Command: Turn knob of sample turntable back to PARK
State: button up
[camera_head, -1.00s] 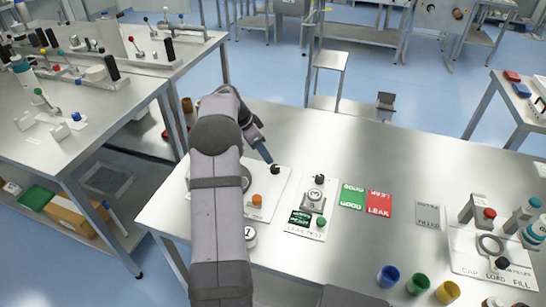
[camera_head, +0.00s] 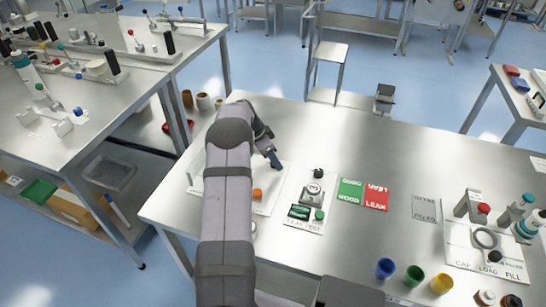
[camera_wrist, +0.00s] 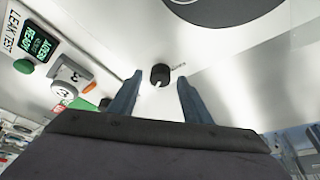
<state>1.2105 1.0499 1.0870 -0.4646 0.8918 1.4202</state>
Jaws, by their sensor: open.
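My gripper (camera_wrist: 158,82) is open, its two blue fingers on either side of a black knob (camera_wrist: 160,74) in the wrist view. A gap shows between the knob and each finger. The knob has a pale mark on its lower edge and small lettering beside it that I cannot read. It stands on a white panel (camera_wrist: 215,65). A dark grey disc (camera_wrist: 225,8), likely the turntable, is cut off at the top edge. In the head view my gripper (camera_head: 276,163) hides the knob, and my arm covers much of the panel with the orange button (camera_head: 257,194).
The leak test panel (camera_head: 305,225), with its own black knob (camera_head: 318,173) and green button (camera_head: 319,215), lies close right. Green (camera_head: 350,190) and red (camera_head: 376,196) mats lie beyond. Blue, green and yellow cups stand at the front. The table behind my gripper is bare.

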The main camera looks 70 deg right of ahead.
jog(key=shift+f, duration=0.1)
jog(key=c, duration=1)
jog(key=shift+c, duration=0.2)
